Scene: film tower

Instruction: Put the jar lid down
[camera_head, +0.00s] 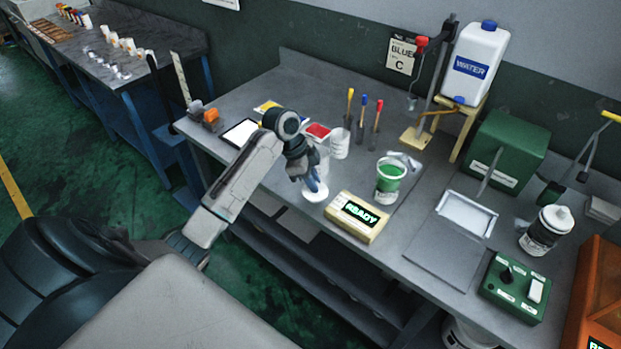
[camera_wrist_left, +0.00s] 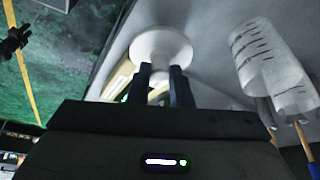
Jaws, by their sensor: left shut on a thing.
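My left gripper (camera_head: 316,182) is shut on a white round jar lid (camera_head: 315,192), close to the table's front edge. Whether the lid touches the table or hangs just above it, I cannot tell. In the left wrist view the lid (camera_wrist_left: 161,45) shows as a pale disc at the tips of the two dark fingers (camera_wrist_left: 162,84).
A yellow READY box (camera_head: 357,217) sits just right of the lid. A white beaker (camera_head: 340,144) and several colour-handled tools in holders stand behind. A white-framed tray (camera_head: 466,214) and a green switch box (camera_head: 513,287) are further right. Bare grey table (camera_head: 412,225) lies between.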

